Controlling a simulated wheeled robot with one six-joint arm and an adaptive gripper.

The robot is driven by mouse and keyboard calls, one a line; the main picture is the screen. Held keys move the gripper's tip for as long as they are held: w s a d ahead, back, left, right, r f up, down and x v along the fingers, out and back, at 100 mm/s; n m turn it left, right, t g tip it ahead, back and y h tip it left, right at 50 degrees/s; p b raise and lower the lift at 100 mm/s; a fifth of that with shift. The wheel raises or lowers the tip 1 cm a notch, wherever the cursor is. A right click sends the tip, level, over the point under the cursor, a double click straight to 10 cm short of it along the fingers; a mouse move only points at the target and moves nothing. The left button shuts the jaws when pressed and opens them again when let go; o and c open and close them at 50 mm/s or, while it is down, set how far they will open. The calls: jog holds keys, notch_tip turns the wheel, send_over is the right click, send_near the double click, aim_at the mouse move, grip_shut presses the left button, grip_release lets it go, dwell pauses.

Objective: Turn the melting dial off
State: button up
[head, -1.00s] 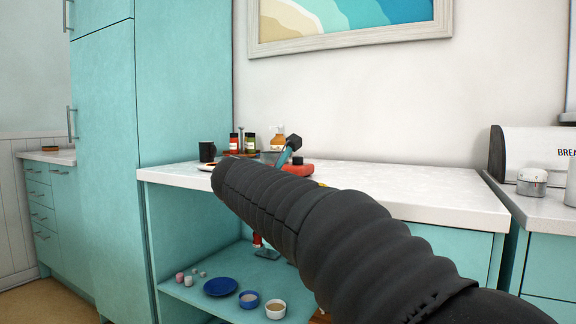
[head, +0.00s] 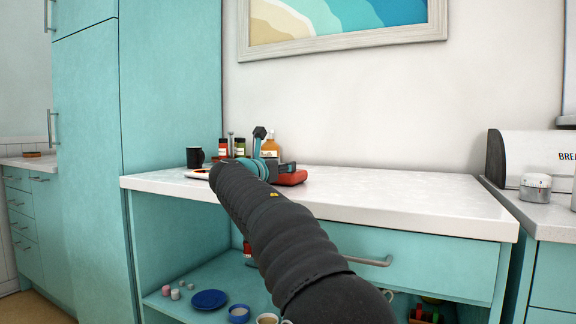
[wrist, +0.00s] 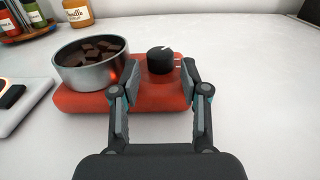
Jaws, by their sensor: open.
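In the wrist view a red melting warmer (wrist: 142,98) stands on the white counter. A metal pot of dark chocolate chunks (wrist: 92,62) sits on its left part. The black dial (wrist: 160,60) with a white pointer mark is on its right part; the mark points up and to the right. My gripper (wrist: 155,75) is open, its two fingers on either side of the space just in front of the dial; I cannot tell whether they touch it. In the head view my gripper (head: 268,165) is over the counter and the red warmer (head: 292,178) shows partly behind it.
A dark cup (head: 195,157), spice jars and an amber vanilla bottle (head: 270,147) stand behind on the counter. A white scale-like device (wrist: 22,103) lies left of the warmer. The counter's right side (head: 420,200) is clear; a bread box (head: 535,155) stands farther right.

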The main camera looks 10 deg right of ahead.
jog(key=shift+x, duration=2.05)
grip_shut()
jog(key=shift+s+n+t+y, duration=0.1)
jog(key=shift+n+t+y, duration=0.2)
jog(key=shift+y, duration=0.1)
jog(key=n+t+y, duration=0.1)
jog(key=y, duration=0.1)
jog(key=n+t+y, duration=0.1)
jog(key=n+y, duration=0.1)
jog(key=y, duration=0.1)
jog(key=shift+s+d+r+n+p, duration=0.1)
jog(key=shift+d+n+p, duration=0.2)
jog(key=shift+d+p, duration=0.1)
jog(key=shift+n+t+y+p, duration=0.25)
jog(key=shift+n+y+p, duration=0.3)
jog(key=shift+n+y, duration=0.7)
jog(key=shift+n+t+y+p, duration=0.25)
jog(key=shift+n+y+p, duration=0.35)
jog(key=shift+y, duration=1.15)
jog(key=shift+n+y, duration=0.65)
jog(key=shift+y, duration=0.25)
